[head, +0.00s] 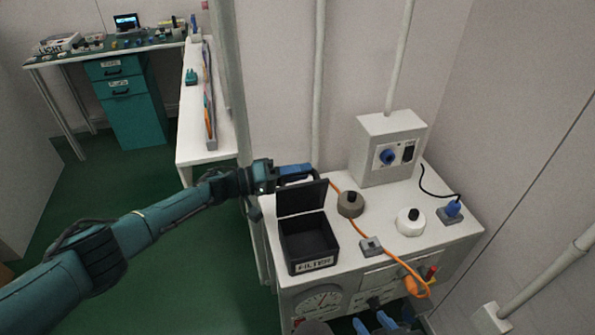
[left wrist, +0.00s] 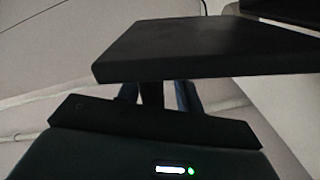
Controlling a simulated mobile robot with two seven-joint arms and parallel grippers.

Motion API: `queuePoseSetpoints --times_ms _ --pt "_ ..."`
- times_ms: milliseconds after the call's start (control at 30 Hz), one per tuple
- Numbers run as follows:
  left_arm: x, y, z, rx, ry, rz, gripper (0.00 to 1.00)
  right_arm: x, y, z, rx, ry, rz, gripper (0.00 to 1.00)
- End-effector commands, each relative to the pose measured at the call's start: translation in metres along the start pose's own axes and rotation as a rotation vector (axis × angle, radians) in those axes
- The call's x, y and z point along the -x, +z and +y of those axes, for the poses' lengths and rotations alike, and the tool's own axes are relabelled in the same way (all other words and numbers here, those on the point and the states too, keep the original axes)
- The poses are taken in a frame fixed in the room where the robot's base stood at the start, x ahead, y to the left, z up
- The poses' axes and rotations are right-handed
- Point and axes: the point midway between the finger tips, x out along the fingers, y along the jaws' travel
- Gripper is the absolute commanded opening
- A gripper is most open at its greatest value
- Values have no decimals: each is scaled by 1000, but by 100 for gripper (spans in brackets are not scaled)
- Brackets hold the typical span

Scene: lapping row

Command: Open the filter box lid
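The black filter box (head: 328,258), labelled FILTER, stands on the left part of the white bench top. Its lid (head: 302,198) stands up at the back edge, and the box interior looks empty. My left gripper (head: 303,173) is at the lid's upper edge, behind it. In the left wrist view, the dark lid (left wrist: 205,48) crosses above the gripper (left wrist: 157,96), whose blue fingers stand apart with a dark strip showing between them. Contact with the lid is unclear. My right gripper (head: 374,325) is partly in view at the bottom edge, its blue fingers apart.
A brown-grey knob (head: 350,204), a white round part (head: 410,222) and an orange cable (head: 385,255) lie right of the box. A grey control box (head: 390,150) stands at the back. A vertical pipe (head: 318,90) runs behind the bench.

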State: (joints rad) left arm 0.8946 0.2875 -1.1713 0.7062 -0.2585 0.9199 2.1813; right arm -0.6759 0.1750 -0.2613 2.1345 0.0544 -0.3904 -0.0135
Motion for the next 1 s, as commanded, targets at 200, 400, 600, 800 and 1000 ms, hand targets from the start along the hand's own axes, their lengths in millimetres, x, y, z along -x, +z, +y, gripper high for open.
queuePoseSetpoints --times_ms 200,400,600,800,1000 --pt "0 -1 1 -1 2 1 36 0 -1 0 1 -1 1 36" --pt "20 -2 1 -1 1 2 36 1 -3 -1 8 -4 1 36" --pt "64 -1 0 -1 -2 2 36 2 -2 0 19 -5 -3 36" --pt "105 0 0 0 0 1 36 1 0 0 19 -6 -4 36" --pt "127 0 1 -1 1 0 36 0 0 0 15 -6 -3 36"
